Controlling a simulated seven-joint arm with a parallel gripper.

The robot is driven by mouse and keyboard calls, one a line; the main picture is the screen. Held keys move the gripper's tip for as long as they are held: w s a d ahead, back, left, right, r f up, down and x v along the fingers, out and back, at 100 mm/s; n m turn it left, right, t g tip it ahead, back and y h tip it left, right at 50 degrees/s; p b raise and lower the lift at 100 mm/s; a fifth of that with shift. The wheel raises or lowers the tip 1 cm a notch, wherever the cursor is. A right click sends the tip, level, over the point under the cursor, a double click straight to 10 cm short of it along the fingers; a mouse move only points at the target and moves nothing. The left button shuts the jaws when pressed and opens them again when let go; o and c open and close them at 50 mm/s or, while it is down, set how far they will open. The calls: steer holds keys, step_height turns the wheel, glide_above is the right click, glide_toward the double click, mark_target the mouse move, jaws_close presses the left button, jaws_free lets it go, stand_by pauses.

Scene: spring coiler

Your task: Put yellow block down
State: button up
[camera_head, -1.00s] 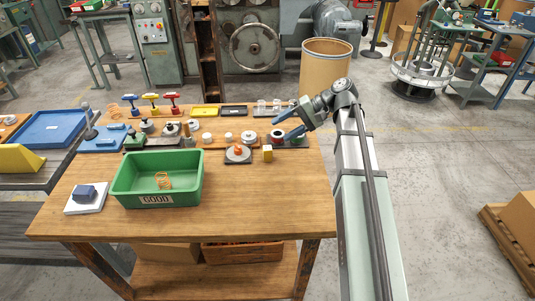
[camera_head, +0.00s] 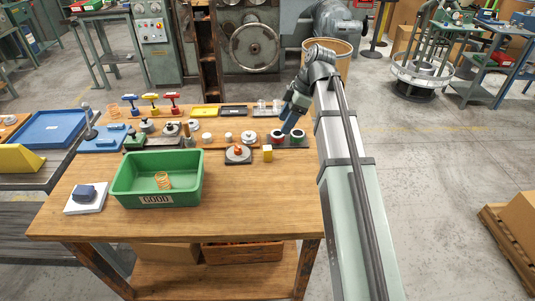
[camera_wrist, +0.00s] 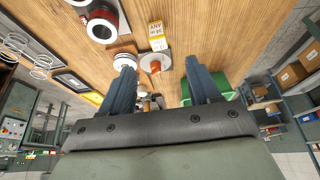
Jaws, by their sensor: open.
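The yellow block (camera_head: 267,154) stands on the wooden workbench, right of a dark plate with an orange-topped part (camera_head: 238,153). In the wrist view the block (camera_wrist: 157,36) shows a yellow face and a white face with dark markings. It is apart from my gripper.
A green bin marked GOOD (camera_head: 155,200) holds a coil spring (camera_head: 163,181). Several small parts and trays line the back of the bench. The front right of the bench is clear.

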mark_target(269, 148)
steer(key=shift+n, duration=0.4)
steer(key=x, duration=0.8)
steer(key=shift+a+f, duration=0.3)
steer(key=shift+x, duration=2.65)
steer(key=shift+w, duration=0.15)
steer(key=shift+c, duration=0.2)
steer(key=c, duration=1.1)
steer(key=shift+r, duration=0.1)
